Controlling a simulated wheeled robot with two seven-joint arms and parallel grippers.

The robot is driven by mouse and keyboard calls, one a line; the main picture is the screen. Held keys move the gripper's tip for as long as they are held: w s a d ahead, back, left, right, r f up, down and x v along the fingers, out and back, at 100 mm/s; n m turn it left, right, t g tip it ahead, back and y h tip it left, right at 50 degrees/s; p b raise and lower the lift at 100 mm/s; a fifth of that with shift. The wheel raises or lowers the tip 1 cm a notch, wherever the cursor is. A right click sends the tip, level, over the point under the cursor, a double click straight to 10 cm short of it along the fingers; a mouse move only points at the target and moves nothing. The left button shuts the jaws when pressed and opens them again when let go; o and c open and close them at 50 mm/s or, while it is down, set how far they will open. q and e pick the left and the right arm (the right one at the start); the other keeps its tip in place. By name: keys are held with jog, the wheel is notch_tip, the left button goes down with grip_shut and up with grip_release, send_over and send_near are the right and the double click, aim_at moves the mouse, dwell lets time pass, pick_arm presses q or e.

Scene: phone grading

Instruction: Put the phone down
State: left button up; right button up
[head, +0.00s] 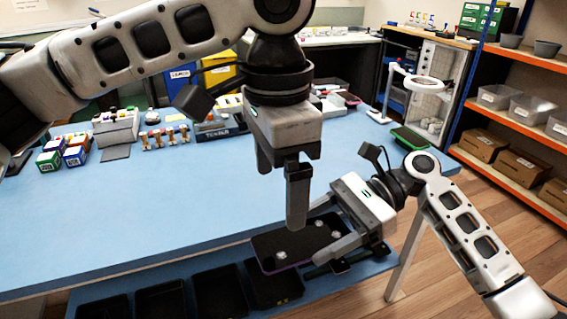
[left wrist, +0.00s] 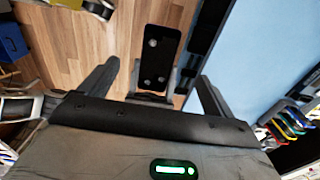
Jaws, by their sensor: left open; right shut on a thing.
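A dark phone (head: 283,245) with a purple edge and pale round spots lies roughly flat in the air by the table's front edge. My right gripper (head: 327,250) is shut on its right end. The phone also shows in the left wrist view (left wrist: 163,50), upright in the picture, with the right gripper (left wrist: 150,94) at its lower end. My left gripper (head: 283,198) is open, pointing down just above the phone; whether it touches the phone is unclear. In the left wrist view the phone appears between its spread fingers (left wrist: 160,76).
Black bins (head: 220,291) stand in a row below the blue table's front edge (head: 150,266). A green-edged device (head: 410,138) and a ring lamp (head: 426,84) are at the right. Small coloured boxes (head: 74,157) stand at the left. The table's middle is clear.

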aim_at(279, 247)
pick_arm(q)
notch_tip(279, 247, down, 10)
jog(key=shift+f, duration=0.1)
dwell(0.4)
jog(key=c, duration=1.2)
jog(key=shift+o, duration=0.2)
pick_arm(e)
jog(key=o, duration=1.2)
jog(key=shift+c, duration=0.2)
